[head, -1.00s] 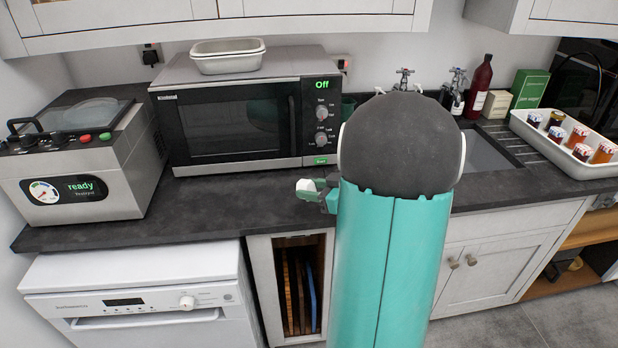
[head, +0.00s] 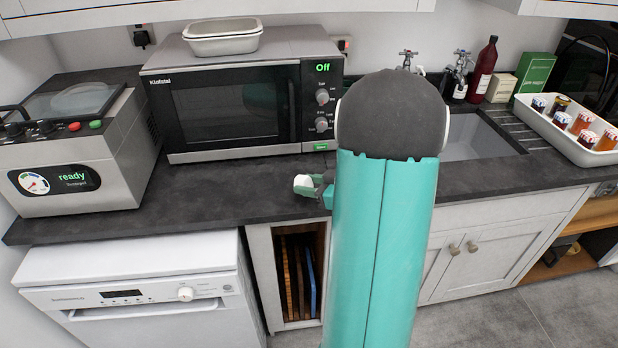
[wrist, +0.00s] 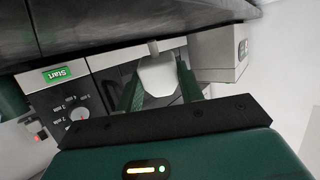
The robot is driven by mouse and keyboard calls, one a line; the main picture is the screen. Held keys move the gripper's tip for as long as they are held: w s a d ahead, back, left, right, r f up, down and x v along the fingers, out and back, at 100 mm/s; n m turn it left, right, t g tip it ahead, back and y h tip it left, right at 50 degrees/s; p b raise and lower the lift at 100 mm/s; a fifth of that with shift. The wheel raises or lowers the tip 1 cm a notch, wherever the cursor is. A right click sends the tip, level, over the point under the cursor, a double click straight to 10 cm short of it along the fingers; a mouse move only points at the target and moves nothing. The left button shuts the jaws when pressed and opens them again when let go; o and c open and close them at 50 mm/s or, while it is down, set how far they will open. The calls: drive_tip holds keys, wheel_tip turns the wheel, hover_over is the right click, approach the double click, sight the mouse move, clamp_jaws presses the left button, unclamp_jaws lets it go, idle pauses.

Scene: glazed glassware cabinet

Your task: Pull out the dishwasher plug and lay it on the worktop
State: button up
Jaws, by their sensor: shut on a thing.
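My gripper (head: 312,187) is shut on a white plug (head: 303,184), seen over the worktop's front part, left of my arm. In the wrist view my gripper (wrist: 158,84) has its two green fingers on either side of the white plug (wrist: 158,74), with a short pin showing at its far end. The dark worktop (head: 225,195) runs below the microwave. I cannot tell whether the plug touches it. The white dishwasher (head: 130,275) stands under the worktop at left. No cord is clearly visible.
A microwave (head: 235,105) with a white dish (head: 222,42) on top stands behind the gripper. A vacuum sealer (head: 75,150) is at left. A wall socket (head: 342,46) is partly hidden behind the microwave. Bare worktop lies before the microwave. My arm hides part of the sink.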

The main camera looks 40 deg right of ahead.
sight(310, 204)
drive_tip(key=shift+s+f, duration=0.1)
drive_tip(key=shift+f, duration=1.6)
drive_tip(key=o, duration=1.4)
drive_tip(key=shift+c, duration=0.2)
drive_tip(key=v, duration=1.3)
drive_tip(key=shift+s, duration=0.3)
drive_tip(key=shift+d+r, duration=0.1)
drive_tip(key=shift+d, duration=0.05)
